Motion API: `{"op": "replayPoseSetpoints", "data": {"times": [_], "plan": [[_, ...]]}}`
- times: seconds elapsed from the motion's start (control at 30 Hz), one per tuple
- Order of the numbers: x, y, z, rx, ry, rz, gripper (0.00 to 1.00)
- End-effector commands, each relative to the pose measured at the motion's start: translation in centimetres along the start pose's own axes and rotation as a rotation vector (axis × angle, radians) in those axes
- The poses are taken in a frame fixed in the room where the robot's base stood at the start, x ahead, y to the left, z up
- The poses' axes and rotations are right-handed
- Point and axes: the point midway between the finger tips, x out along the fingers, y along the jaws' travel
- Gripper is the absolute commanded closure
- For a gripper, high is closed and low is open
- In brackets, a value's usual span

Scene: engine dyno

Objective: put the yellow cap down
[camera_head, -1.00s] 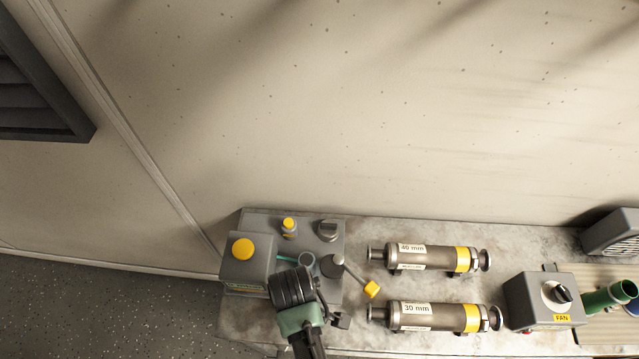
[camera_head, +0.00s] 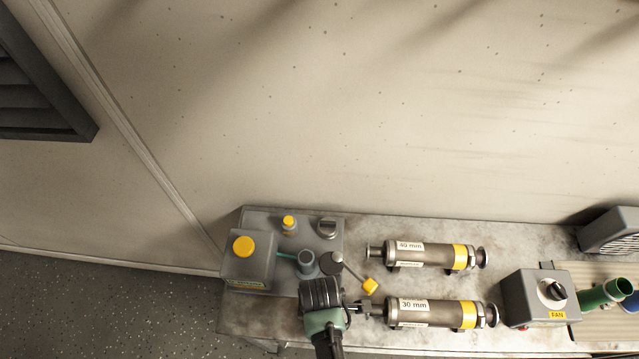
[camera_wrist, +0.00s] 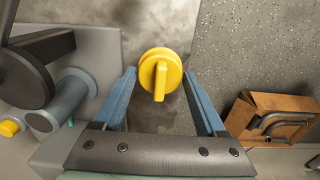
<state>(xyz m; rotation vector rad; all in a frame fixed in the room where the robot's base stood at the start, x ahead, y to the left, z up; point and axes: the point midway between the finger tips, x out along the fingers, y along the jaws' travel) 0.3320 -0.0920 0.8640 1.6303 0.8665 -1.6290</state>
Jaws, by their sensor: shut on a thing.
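The yellow cap (camera_wrist: 160,72) is round with a raised grip ridge. In the wrist view it sits between the two blue fingertips of my gripper (camera_wrist: 160,80), which is shut on it. Grey bench top shows beyond it; I cannot tell whether the cap touches the bench. I cannot make out the held cap there.
A yellow-tipped lever (camera_head: 370,286) reaches out just behind my gripper. The 40 mm cylinder (camera_head: 430,256) lies farther back. The panel carries a yellow button (camera_head: 243,247) and an upright tube (camera_head: 307,263). A brown box (camera_wrist: 270,118) is below, past the bench edge.

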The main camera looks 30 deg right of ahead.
Motion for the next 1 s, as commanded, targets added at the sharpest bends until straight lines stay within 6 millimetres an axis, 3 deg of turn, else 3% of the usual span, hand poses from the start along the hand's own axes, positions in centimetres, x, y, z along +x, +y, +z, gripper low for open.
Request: {"op": "replayPoseSetpoints", "data": {"times": [0.2, 0.6, 0.63, 0.77, 1.0], "plan": [[2.1, 0.1, 0.0, 0.001, 0.0, 0.001, 0.78], [2.7, 0.0, 0.0, 0.0, 0.0, 0.0, 0.78], [2.5, 0.0, 0.0, 0.0, 0.0, 0.001, 0.21], [2.5, 0.0, 0.0, 0.001, 0.0, 0.0, 0.0], [2.4, 0.0, 0.0, 0.001, 0.0, 0.001, 0.0]]}}
